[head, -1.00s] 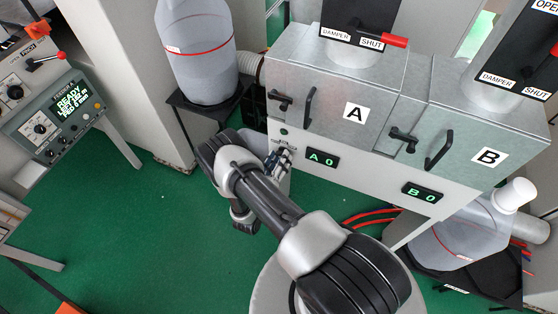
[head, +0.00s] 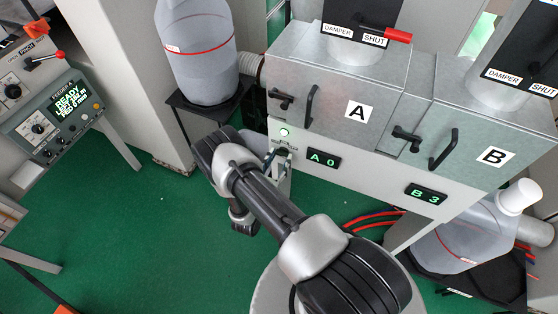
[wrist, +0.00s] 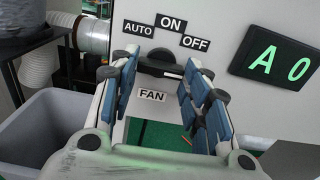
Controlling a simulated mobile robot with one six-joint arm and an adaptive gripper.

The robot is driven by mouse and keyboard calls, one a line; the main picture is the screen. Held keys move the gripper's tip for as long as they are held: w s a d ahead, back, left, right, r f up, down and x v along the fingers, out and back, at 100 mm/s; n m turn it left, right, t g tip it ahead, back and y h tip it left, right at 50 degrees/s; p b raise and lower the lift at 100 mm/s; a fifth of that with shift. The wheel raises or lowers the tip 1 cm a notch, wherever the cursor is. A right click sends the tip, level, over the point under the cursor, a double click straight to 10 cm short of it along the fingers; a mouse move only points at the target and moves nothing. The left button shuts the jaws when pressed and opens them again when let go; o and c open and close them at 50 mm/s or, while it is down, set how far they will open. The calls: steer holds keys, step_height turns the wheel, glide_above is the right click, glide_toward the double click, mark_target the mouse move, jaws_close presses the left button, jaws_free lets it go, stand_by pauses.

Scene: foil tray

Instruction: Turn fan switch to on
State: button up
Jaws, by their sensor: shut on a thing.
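The fan switch (wrist: 160,66) is a black knob on a pale panel, in the middle of the wrist view. An AUTO label stands at its upper left, ON above it, OFF at its upper right, and a FAN label (wrist: 152,95) below it. My gripper (wrist: 163,62) has its blue-padded fingers on either side of the knob and is shut on it. In the head view my gripper (head: 279,155) is at the panel below box A, left of the A 0 display. A green lamp (head: 284,132) just above it is lit. I cannot clearly read the knob's pointer.
Display A (head: 323,158) reads 0 and display B (head: 426,194) reads 3. A grey bin (wrist: 45,130) stands left of my fingers. A large jug (head: 198,60) on a black stand is left of box A. Green floor is open at left.

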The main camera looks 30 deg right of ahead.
stand_by(0.3)
steer(key=o, duration=1.1)
steer(key=shift+c, duration=0.2)
steer(key=v, duration=1.2)
